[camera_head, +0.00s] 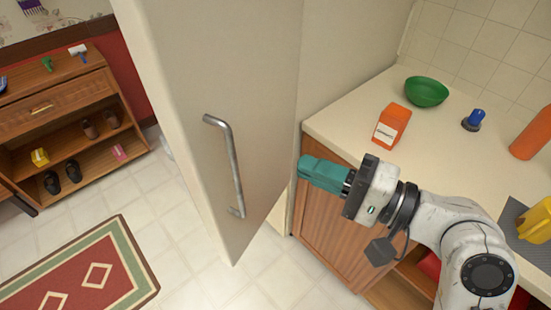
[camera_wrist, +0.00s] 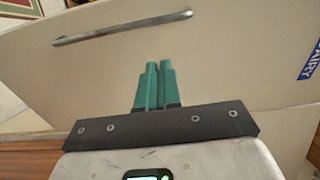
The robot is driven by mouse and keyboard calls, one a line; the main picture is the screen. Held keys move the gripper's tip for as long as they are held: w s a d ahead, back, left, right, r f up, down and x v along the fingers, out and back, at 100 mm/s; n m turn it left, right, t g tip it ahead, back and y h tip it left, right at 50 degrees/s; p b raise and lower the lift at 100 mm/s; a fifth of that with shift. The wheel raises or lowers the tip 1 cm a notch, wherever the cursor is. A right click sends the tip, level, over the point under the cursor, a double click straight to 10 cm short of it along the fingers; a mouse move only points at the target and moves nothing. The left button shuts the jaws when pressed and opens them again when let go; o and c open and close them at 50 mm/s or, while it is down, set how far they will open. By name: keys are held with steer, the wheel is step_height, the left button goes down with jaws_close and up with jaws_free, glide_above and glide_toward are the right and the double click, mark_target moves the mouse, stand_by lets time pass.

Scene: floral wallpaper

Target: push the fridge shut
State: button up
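The fridge door (camera_head: 265,110) is a tall cream panel at the centre of the head view, with a grey metal bar handle (camera_head: 232,170) on its face. The handle also shows across the top of the wrist view (camera_wrist: 120,28). How far the door stands open is hard to tell. My gripper (camera_head: 303,170) has teal fingers pointing left, just right of the door's face. In the wrist view its fingers (camera_wrist: 158,68) are together with nothing between them, in front of the cream panel. Whether the tips touch it cannot be told.
A counter (camera_head: 345,130) at right holds a green bowl (camera_head: 427,92), an orange box (camera_head: 391,126) and other items, above a wooden cabinet (camera_head: 330,220). A wooden shelf (camera_head: 90,155) stands at far left. A red rug (camera_head: 80,270) lies on open tiled floor.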

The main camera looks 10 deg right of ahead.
mark_target(237, 139)
steer(key=shift+w+a+r, duration=0.1)
steer(key=shift+a+r, duration=0.1)
steer(key=shift+a, duration=0.05)
jaws_close()
steer(key=p+x, duration=0.3)
steer(key=x, duration=1)
steer(key=shift+w+a+f, duration=0.15)
steer(key=shift+w+a, duration=0.1)
